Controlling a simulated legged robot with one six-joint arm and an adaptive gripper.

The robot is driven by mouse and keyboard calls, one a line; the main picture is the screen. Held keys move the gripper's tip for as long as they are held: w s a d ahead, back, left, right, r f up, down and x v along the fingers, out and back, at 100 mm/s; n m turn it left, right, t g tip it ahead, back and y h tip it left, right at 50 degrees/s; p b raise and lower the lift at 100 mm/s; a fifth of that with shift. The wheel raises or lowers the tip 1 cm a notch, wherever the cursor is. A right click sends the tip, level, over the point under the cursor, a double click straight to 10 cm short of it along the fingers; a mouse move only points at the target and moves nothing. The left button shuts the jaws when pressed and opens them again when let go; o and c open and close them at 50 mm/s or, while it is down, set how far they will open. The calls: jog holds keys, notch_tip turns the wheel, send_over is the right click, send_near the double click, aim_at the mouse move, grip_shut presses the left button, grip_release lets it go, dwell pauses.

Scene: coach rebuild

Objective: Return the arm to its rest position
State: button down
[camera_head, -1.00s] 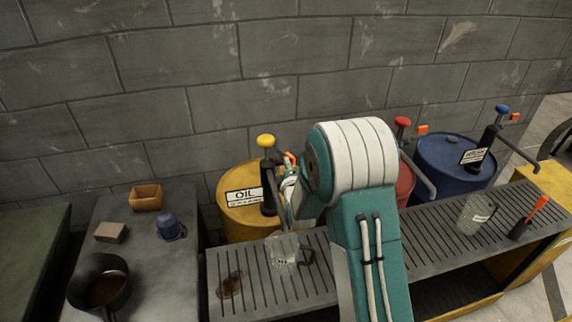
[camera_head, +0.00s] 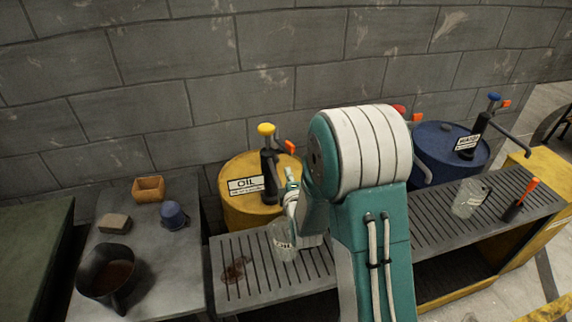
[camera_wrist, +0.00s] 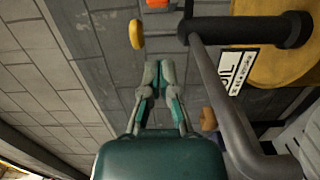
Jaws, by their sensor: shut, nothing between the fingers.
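My arm, teal and white, rises through the middle of the head view. My gripper (camera_head: 290,190) is partly hidden by the arm and shows in front of the yellow oil drum, above the slatted bench. In the wrist view my gripper (camera_wrist: 158,78) has its fingers together with nothing between them. The wall lies behind the fingertips there. The oil drum's pump spout (camera_wrist: 222,100) runs close along the right side of the gripper.
The yellow oil drum (camera_head: 236,209) and blue drum (camera_head: 440,165) stand behind the slatted bench (camera_head: 300,286). A clear jug (camera_head: 281,242) stands below my gripper; another jug (camera_head: 467,200) is right. A dark pot (camera_head: 92,268) sits on the left table (camera_head: 165,268).

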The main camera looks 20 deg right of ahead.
jog(key=shift+s+a, duration=0.75)
jog(key=shift+a, duration=0.1)
jog(key=s+a+r+m+g, duration=0.1)
jog(key=s+r+m+g, duration=0.5)
jog(key=s+r+m, duration=0.35)
jog(key=s+r+m+g, duration=0.2)
jog(key=s+m+g, duration=0.1)
jog(key=s, duration=0.7)
jog(key=s+r+m+g+y, duration=0.1)
jog(key=s+r+m+g, duration=0.1)
jog(key=s, duration=0.8)
jog(key=m+g, duration=0.1)
jog(key=m, duration=0.1)
jog(key=shift+s+a+m, duration=0.35)
jog(key=shift+s+a, duration=0.05)
jog(key=shift+d, duration=0.1)
